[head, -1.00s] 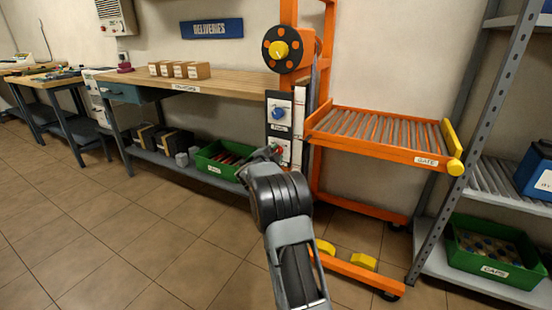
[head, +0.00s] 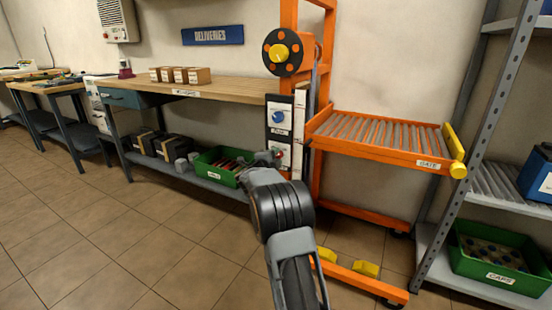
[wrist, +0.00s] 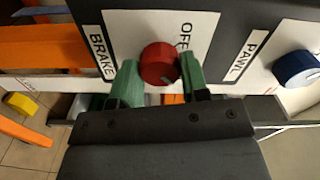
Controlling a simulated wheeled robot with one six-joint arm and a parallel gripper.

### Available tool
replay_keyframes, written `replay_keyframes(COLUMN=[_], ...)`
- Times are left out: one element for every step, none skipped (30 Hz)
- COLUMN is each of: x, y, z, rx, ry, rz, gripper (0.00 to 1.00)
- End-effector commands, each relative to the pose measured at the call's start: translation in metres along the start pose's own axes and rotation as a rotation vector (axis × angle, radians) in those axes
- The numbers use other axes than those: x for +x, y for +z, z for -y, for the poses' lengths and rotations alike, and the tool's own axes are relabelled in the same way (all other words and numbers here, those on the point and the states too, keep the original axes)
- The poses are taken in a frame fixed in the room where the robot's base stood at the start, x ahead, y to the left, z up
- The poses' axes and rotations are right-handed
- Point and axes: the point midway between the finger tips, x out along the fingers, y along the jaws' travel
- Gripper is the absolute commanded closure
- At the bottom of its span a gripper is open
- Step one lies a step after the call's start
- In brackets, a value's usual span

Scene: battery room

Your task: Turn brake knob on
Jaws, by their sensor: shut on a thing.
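The red brake knob (wrist: 159,63) sits on a white plate (wrist: 205,25) with a BRAKE label (wrist: 101,54) and the word OFF beside it. My gripper (wrist: 159,80) has its green fingers on either side of the knob and is shut on it. In the head view my arm and gripper reach the lower part of the control panel (head: 299,128), and the gripper partly hides the knob. The blue pawl knob (head: 278,117) is above it on the panel, and it also shows in the wrist view (wrist: 297,67).
The orange lift frame carries a roller platform (head: 385,138) with a yellow-ended gate (head: 458,170) to the right. A wooden bench (head: 235,87) stands left, with a green bin (head: 215,173) beneath. Grey shelving (head: 487,130) is at far right.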

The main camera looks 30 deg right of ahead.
Motion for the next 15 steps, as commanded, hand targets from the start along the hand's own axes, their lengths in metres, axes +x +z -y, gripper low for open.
replay_keyframes(x=[-0.0024, -0.0024, -0.0024, -0.0024, -0.0022, -0.0019, -0.0014, -0.0008, 0.0000, 0.0005, 0.0008, 0.0011, 0.0012, 0.0013, 0.0012], y=[0.0047, 0.0047, 0.0047, 0.0046, 0.0044, 0.0038, 0.0030, 0.0021, 0.0009, 0.0003, -0.0003, -0.0007, -0.0010, -0.0011, -0.0011], z=[0.0004, 0.0005, 0.0005, 0.0005, 0.0005, 0.0004, 0.0003, 0.0001, -0.0001, -0.0001, -0.0002, -0.0003, -0.0003, -0.0003, -0.0002], rx=[-0.001, -0.001, -0.001, -0.001, -0.001, -0.001, -0.001, -0.001, -0.001, -0.001, -0.001, -0.001, -0.001, -0.001, -0.001], ry=[-0.001, -0.001, -0.001, -0.001, -0.001, -0.001, 0.000, 0.000, 0.000, 0.000, 0.000, 0.000, 0.000, 0.000, 0.000], rz=[0.012, 0.012, 0.012, 0.012, 0.012, 0.010, 0.008, 0.006, 0.004, 0.003, 0.001, 0.000, 0.000, 0.000, -0.001], gripper=[0.82, 0.82, 0.82, 0.57, 0.54, 0.50, 0.47, 0.44, 0.40, 0.38, 0.35, 0.33, 0.33, 0.33, 0.33])
